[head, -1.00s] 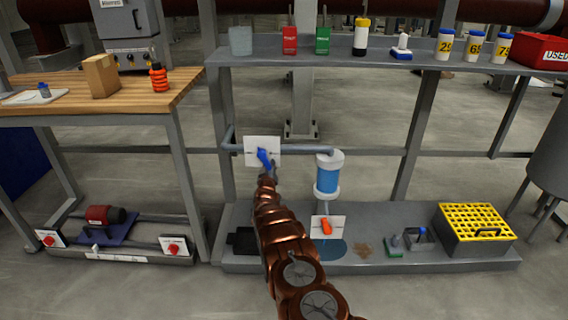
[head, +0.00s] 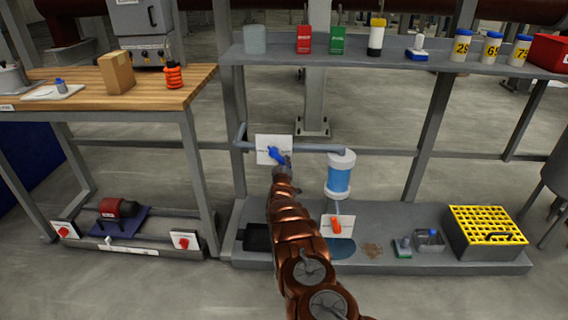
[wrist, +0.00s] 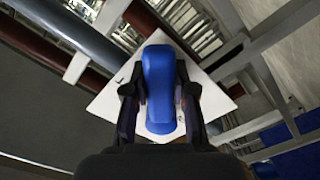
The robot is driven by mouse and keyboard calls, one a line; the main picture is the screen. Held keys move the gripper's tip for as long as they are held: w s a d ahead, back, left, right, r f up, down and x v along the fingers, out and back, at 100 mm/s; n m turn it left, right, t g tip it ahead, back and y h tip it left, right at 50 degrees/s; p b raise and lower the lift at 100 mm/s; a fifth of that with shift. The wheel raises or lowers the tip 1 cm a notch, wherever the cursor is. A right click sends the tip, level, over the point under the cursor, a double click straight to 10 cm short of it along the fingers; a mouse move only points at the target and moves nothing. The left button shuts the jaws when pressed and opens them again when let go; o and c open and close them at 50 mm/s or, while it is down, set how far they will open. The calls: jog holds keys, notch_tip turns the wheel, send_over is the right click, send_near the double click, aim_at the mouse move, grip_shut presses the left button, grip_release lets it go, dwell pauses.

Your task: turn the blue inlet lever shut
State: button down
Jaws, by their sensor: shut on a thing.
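The blue inlet lever (head: 277,155) sits on a white square plate (head: 262,143) on the horizontal pipe, left of the filter housing. It slants from upper left to lower right in the head view. In the wrist view the lever (wrist: 159,88) lies between the two dark fingers of my gripper (wrist: 160,98), which is shut on it. The white plate (wrist: 212,98) shows behind it, turned like a diamond. In the head view my gripper (head: 284,165) is at the lever's lower right end, and the arm hides what is below.
The blue filter housing (head: 339,178) stands just right of the lever. Below it are an orange lever (head: 336,225) on a white plate and a blue puddle. A yellow-topped crate (head: 487,226) stands on the lower shelf at right. An upper shelf (head: 392,57) holds bottles and jars.

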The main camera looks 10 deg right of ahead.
jog(key=shift+r, duration=0.15)
jog(key=c, duration=0.9)
grip_release()
jog(key=shift+s, duration=0.15)
jog(key=shift+v, duration=5.85)
jog(key=shift+a, duration=0.1)
